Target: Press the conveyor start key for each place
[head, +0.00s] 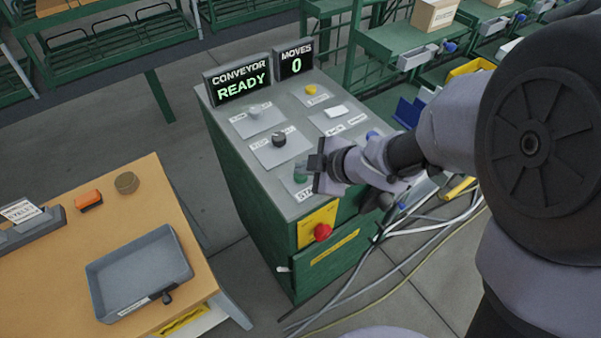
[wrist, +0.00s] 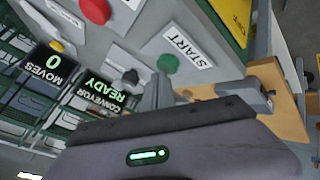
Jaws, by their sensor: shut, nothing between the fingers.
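The control console (head: 220,150) has a grey sloping top with labelled keys and knobs. Its display (head: 238,84) reads CONVEYOR READY, and the counter (head: 296,62) beside it reads MOVES 0. The green start key (head: 300,177) is at the near end of the top, partly hidden by my gripper. In the wrist view the round green key (wrist: 168,63) shows clear beside its START label (wrist: 188,47). My gripper (head: 317,163) is shut and empty, close to the start key. Whether it touches the key cannot be told.
A black knob (head: 279,139), a pale knob (head: 254,110) and a yellow button (head: 311,90) are on the console top. A red mushroom button (head: 322,232) is on its front. A wooden table (head: 70,270) with a grey tray (head: 140,270) is left. Cables lie on the floor.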

